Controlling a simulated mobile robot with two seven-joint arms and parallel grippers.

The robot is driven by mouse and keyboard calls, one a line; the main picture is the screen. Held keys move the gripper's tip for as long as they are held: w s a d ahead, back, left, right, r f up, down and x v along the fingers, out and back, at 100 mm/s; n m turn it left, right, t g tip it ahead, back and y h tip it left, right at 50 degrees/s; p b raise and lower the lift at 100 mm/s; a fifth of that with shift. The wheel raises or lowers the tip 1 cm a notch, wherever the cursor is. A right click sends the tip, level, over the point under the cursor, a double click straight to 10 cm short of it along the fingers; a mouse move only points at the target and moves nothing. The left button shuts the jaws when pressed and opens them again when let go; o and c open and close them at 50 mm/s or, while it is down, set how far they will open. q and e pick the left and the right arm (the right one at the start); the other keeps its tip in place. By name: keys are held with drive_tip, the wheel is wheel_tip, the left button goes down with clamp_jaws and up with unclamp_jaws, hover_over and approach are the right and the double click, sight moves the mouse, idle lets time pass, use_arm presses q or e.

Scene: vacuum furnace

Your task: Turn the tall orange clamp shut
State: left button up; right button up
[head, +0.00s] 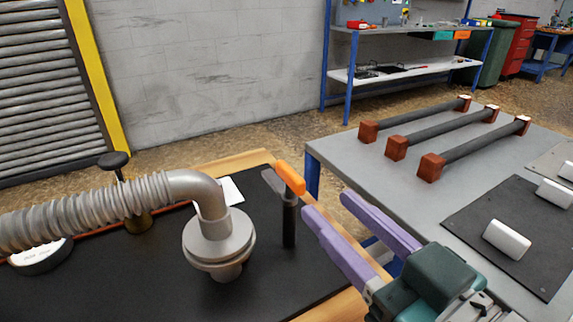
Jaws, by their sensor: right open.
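The tall orange clamp (290,178) stands on the black mat near the table's right corner. Its orange handle sits on top of a dark upright post (289,222). My right gripper (324,205) is to the right of the clamp, with its two purple fingers spread apart and pointing toward it. The gripper is open and nothing shows between the fingers. In this view the fingertips are close to the post but appear apart from it. A grey flange (218,245) with a bent pipe stands left of the clamp. My left gripper is not in view.
A ribbed hose (95,212) runs left from the flange. A dark-knobbed brass valve (138,218) stands behind it, and a round gauge (40,257) lies far left. A grey table (340,156) on the right holds three dark bars and white cylinders on a dark mat (470,218).

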sight(290, 170)
use_arm(q)
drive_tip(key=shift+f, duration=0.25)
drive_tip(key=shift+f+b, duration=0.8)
drive_tip(key=shift+b, duration=0.05)
use_arm(e)
drive_tip(key=x, duration=1)
drive_tip(key=shift+a+f, duration=0.1)
drive_tip(key=shift+s, duration=0.1)
drive_tip(key=shift+c, duration=0.3)
clamp_jaws()
